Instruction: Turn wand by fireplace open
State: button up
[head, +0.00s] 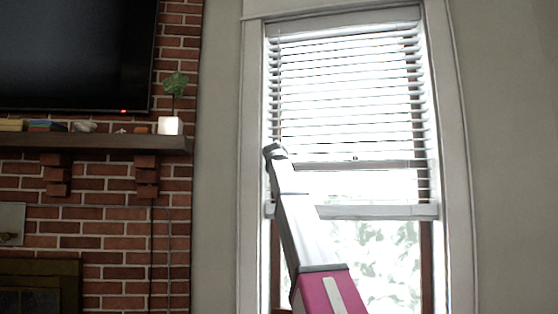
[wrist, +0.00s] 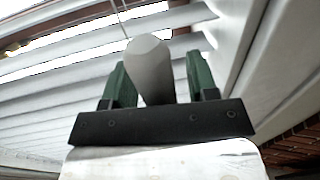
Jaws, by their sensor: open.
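The wand (wrist: 150,70) is a pale grey faceted rod in the wrist view, seen nearly end-on below a thin cord. It stands between the two green fingers of my gripper (wrist: 160,78). The gripper is open around it. A gap shows between the wand and the right finger; whether the left finger touches it I cannot tell. The white window blind (head: 345,75) has its slats tilted with bright light between them; its slats (wrist: 60,65) also fill the wrist view behind the fingers. In the head view my gripper (head: 273,150) is at the blind's left edge, and I cannot make out the wand there.
The window frame (head: 252,150) runs close along the left of my gripper. The brick fireplace (head: 100,240) with a dark mantel shelf (head: 80,143) is further left.

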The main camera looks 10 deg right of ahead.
jog(key=shift+s, duration=0.15)
jog(key=v, duration=1)
jog(key=shift+s, duration=0.3)
